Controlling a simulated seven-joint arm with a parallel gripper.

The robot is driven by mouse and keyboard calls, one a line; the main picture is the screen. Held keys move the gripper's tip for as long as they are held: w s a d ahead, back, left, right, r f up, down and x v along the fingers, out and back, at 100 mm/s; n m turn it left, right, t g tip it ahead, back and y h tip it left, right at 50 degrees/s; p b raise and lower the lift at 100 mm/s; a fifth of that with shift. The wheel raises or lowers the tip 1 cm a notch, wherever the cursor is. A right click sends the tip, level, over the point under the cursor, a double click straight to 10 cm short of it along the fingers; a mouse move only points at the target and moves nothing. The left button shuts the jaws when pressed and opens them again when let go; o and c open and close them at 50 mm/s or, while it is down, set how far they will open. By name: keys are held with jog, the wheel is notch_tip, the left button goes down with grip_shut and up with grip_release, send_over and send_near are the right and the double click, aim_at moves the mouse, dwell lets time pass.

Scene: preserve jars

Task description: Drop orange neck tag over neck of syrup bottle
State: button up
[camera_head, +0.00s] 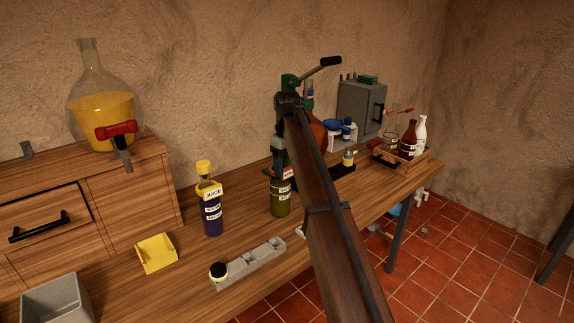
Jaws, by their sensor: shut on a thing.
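A green bottle (280,197) with a white label, seemingly the syrup bottle, stands upright on the wooden bench, left of my brown arm. Its label is too small to read. My gripper (279,167) points down right above this bottle and is shut on the orange neck tag (289,173), of which a small orange-red piece with a white label shows at the bottle's top. My arm partly covers this spot. I cannot tell whether the tag is around the neck or only above it.
A dark juice bottle (212,214) with a yellow tag stands to the left. A grey holder (250,264), a yellow bin (157,253) and a grey bin (57,301) lie in front. A crate of bottles (409,158) and a grey cabinet (360,108) stand at the back right.

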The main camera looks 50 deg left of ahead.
jog(key=shift+f, duration=0.1)
jog(key=o, duration=1)
jog(key=shift+c, duration=0.2)
notch_tip(320, 180, up, 14)
jog(key=shift+f, duration=0.15)
dwell(0.5)
